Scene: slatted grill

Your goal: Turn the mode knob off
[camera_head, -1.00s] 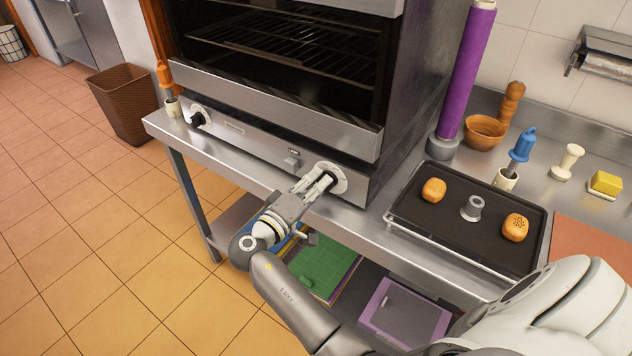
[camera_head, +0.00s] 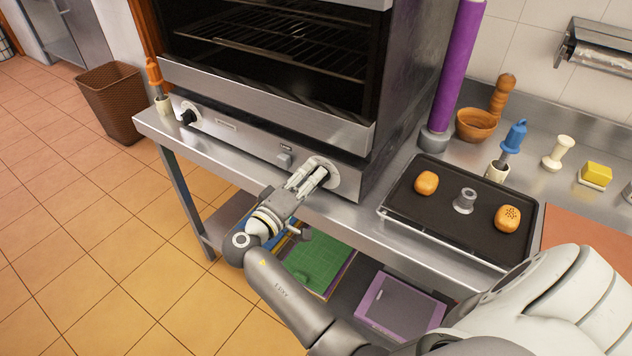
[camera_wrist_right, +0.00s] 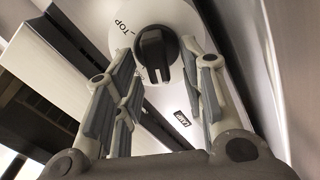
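A black knob (camera_wrist_right: 157,55) with a pointer bar sits on a round pale dial (camera_wrist_right: 185,22) marked "TOP" in the right wrist view. My right gripper (camera_wrist_right: 160,75) is open, with its fingers on either side of this knob and gaps visible beside it. In the head view the right gripper (camera_head: 312,178) is at the right-hand dial (camera_head: 330,172) on the oven's front panel, and its fingers hide the knob there. A second black knob (camera_head: 188,116) is on the panel's left end. My left gripper is not in view.
A small switch (camera_head: 285,160) is on the panel between the knobs. The oven (camera_head: 270,115) stands on a steel table (camera_head: 240,170). A black tray (camera_head: 430,215) with two buns lies right of it. An orange-handled tool (camera_head: 154,75) stands by the left knob.

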